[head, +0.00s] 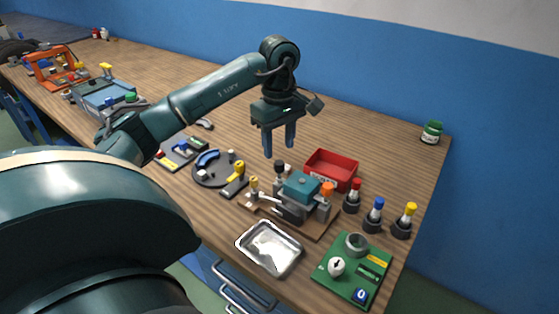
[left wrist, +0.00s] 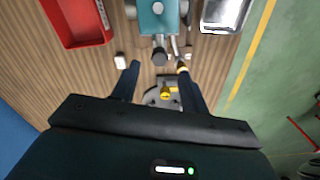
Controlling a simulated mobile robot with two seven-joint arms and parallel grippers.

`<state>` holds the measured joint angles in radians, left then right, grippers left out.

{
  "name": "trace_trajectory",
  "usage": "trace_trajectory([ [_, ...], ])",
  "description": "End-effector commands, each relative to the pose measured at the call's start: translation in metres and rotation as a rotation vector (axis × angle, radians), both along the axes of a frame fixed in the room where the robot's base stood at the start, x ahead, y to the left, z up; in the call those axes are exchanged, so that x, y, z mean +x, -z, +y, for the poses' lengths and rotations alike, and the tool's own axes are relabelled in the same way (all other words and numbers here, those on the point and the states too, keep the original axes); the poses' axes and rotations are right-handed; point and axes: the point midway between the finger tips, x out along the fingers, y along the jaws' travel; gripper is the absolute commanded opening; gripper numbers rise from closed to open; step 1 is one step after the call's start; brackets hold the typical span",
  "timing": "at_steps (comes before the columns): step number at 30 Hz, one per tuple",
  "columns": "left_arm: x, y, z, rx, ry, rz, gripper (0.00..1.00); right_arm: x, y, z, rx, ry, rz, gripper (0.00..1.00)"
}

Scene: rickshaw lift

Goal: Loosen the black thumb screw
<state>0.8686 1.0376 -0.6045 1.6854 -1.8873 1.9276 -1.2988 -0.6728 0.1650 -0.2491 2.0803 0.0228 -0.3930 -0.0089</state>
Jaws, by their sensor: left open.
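The black thumb screw (head: 279,168) stands at the far left side of a fixture with a teal block (head: 302,186) on a wooden base. In the left wrist view the black screw (left wrist: 159,56) shows just beyond the fingertips, roughly centred between them, with the teal block (left wrist: 158,16) past it. My left gripper (head: 279,148) is open and empty, fingers pointing down, above the screw and apart from it. In the left wrist view its two fingers (left wrist: 159,68) are spread wide. My right gripper is in neither view.
A red bin (head: 331,170) stands behind the fixture and a metal tray (head: 269,248) in front. Colour-topped drivers (head: 375,215) and a green board (head: 353,270) are at right. A round dark plate (head: 212,172) with a yellow-handled clamp lies left.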

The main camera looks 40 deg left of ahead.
Motion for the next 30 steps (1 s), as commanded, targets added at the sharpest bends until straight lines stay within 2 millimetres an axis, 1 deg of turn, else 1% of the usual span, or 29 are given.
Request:
trace_trajectory([
  [1,-0.001,0.010,0.000,-0.001,0.000,0.004,0.45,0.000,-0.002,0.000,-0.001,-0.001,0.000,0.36],
  [3,-0.001,0.022,0.000,-0.001,-0.001,0.003,0.45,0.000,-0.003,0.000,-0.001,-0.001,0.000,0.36],
  [6,0.000,0.036,-0.001,-0.003,-0.001,0.002,0.45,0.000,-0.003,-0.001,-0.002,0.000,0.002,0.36],
  [9,0.000,0.045,0.000,-0.002,0.000,0.000,0.45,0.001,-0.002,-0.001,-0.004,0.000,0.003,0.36],
  [13,0.000,0.050,0.000,-0.002,0.000,-0.001,0.45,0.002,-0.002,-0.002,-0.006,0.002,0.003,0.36],
  [20,0.000,0.051,0.000,-0.002,0.000,-0.002,0.45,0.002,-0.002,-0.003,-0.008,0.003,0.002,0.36],
  [23,0.000,0.051,0.000,-0.002,0.000,-0.002,0.38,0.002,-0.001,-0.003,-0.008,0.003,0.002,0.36],
  [30,0.000,0.051,0.000,-0.002,0.000,-0.001,0.19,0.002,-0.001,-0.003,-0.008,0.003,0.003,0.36],
])
